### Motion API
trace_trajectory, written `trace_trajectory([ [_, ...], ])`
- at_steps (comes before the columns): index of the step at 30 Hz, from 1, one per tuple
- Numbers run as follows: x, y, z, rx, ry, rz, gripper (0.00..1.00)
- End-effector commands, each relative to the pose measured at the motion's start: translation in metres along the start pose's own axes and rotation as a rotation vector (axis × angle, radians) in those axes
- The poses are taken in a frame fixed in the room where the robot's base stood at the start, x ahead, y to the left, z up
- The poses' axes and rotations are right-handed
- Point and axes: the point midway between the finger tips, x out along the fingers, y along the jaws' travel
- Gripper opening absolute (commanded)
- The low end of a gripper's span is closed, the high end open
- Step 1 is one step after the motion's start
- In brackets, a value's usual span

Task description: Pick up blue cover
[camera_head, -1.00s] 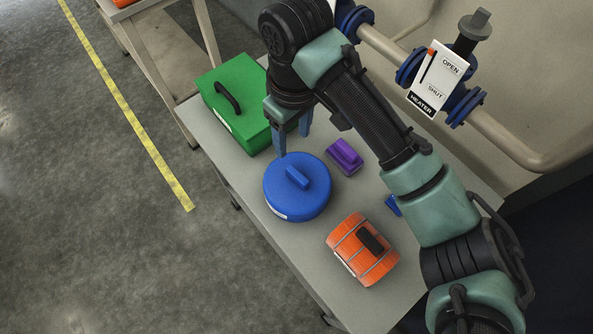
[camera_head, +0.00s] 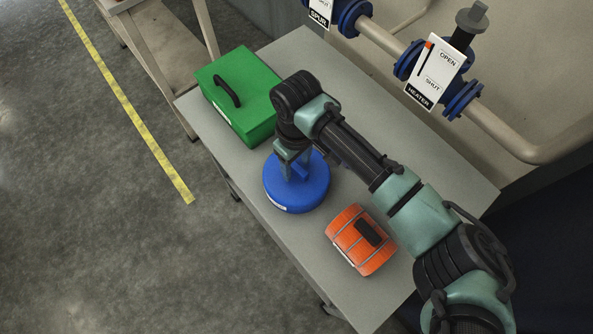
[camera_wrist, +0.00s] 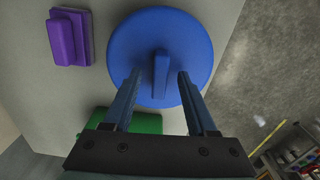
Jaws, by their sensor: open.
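The blue cover (camera_head: 297,192) is a round blue disc with a bar handle on top, lying on the table. In the wrist view the blue cover (camera_wrist: 190,38) fills the upper middle, with its handle (camera_wrist: 160,73) upright in the picture. My gripper (camera_head: 294,174) is over the cover, pointing down. In the wrist view my gripper (camera_wrist: 159,76) is open, with one finger on each side of the handle and a gap on both sides. The fingers hide part of the cover in the head view. I cannot tell how far down past the handle the fingertips reach.
A green box (camera_head: 240,98) with a black handle stands close behind the cover. An orange ribbed object (camera_head: 350,247) lies in front of it. A purple block (camera_wrist: 67,38) is beside the cover. Pipes with a heater valve (camera_head: 436,75) run behind the table (camera_head: 400,165).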

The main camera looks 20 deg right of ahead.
Motion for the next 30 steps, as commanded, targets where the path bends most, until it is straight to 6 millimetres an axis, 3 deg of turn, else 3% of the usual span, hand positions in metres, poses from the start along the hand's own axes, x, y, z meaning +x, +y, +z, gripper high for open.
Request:
trace_trajectory([
  [8,0.0053,-0.0001,0.0000,0.000,0.000,0.000,0.57],
  [18,0.0050,-0.0001,0.0001,0.000,0.000,0.000,0.00],
  [30,0.0048,0.0000,0.0000,0.000,0.000,0.000,0.00],
])
